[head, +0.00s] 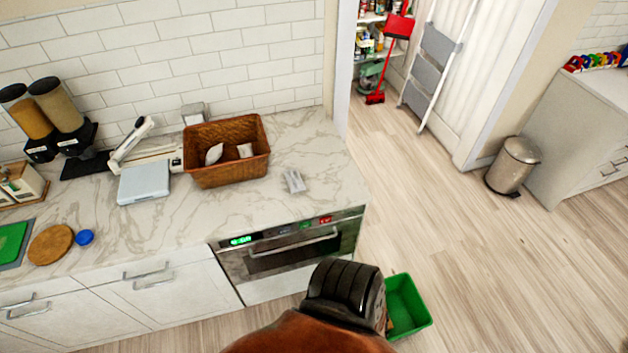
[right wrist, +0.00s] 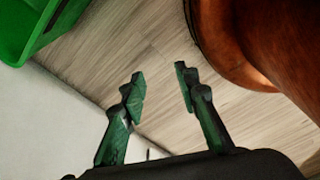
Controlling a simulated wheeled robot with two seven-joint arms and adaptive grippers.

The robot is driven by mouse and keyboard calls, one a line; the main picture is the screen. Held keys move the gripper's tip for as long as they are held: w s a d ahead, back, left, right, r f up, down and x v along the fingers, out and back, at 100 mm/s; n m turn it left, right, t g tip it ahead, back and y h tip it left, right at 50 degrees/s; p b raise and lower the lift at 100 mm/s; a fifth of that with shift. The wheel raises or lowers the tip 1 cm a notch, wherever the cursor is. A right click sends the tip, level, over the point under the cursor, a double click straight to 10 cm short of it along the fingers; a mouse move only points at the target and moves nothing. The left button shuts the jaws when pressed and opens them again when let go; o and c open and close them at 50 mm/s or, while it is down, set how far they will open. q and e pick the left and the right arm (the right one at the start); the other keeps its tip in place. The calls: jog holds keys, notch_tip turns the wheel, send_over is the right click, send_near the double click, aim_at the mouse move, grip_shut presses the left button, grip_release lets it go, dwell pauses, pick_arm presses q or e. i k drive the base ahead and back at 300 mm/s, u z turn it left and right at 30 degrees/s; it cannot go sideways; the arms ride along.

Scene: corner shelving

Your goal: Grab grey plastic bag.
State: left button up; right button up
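A small grey packet (head: 293,180), which looks like the grey plastic bag, lies on the marble counter near its right end, above the oven and right of the brown wicker basket (head: 226,178). My right gripper (right wrist: 160,88) shows in the right wrist view, open, with nothing between its fingers and wood floor behind them. An arm link of mine covers the bottom middle of the head view; no gripper fingers show there. The bag is not in the right wrist view. My left gripper is in neither view.
Pale items lie in the basket. A white-blue scale (head: 144,184) stands left of it. An oven (head: 290,249) is built in below the counter. A green bin (head: 408,306) is on the floor by my arm; a green container (right wrist: 38,25) fills the wrist view's upper left corner.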

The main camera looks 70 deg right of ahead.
aim_at(296, 183)
jog(key=z, duration=1.8)
